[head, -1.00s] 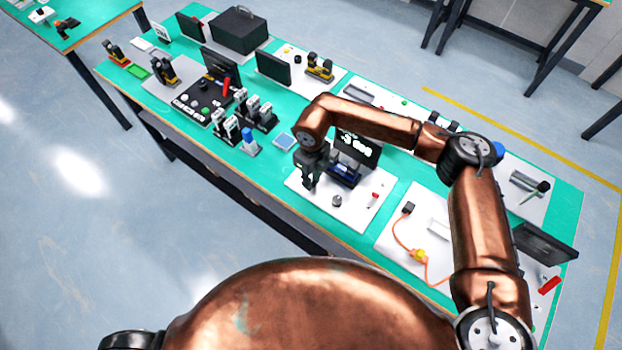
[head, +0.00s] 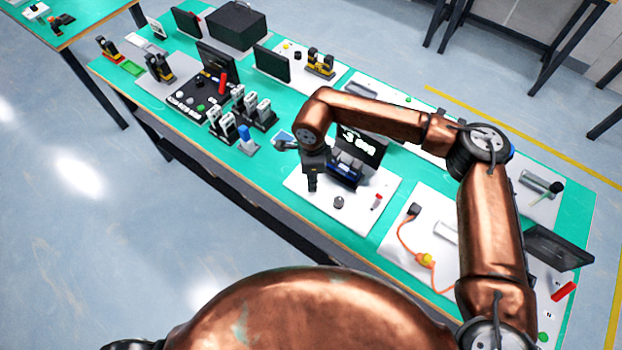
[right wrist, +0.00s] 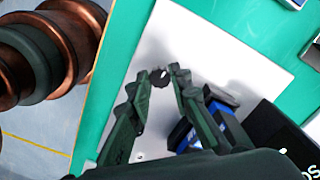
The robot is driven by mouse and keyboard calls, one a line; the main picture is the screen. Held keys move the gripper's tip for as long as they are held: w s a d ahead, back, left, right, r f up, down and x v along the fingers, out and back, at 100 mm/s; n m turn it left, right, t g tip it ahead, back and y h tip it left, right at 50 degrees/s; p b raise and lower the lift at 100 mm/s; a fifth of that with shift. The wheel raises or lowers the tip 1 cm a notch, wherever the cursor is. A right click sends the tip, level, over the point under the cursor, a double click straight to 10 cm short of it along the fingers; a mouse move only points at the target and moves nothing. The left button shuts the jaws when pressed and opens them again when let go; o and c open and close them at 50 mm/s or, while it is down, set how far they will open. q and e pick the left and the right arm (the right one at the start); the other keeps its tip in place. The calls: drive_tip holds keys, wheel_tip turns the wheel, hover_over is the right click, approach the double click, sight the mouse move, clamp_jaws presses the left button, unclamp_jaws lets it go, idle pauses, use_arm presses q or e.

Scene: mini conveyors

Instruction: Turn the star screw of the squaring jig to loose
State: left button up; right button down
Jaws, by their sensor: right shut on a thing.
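The squaring jig stands on a white board (head: 365,212). Its blue and dark body (head: 345,171) sits just right of my right gripper, in front of a dark display (head: 362,146) with white text. In the right wrist view the blue body (right wrist: 180,133) is partly hidden behind a finger. My right gripper (head: 312,189) points down at the board's left part. In the wrist view its fingertips are shut on a small dark star screw (right wrist: 159,77). The head view hides this screw behind the fingers. My left gripper is not in view.
A grey knob (head: 339,202) and a red-topped piece (head: 377,201) stand on the board's front part. A blue-topped device (head: 246,139) and clamps are to the left. An orange cable (head: 408,245) lies on the board to the right.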

drive_tip(key=shift+w+n, duration=0.15)
drive_tip(key=shift+n, duration=0.25)
drive_tip(key=c, duration=1.7)
unclamp_jaws()
drive_tip(key=shift+c, duration=0.2)
wheel_tip(320, 180, up, 12)
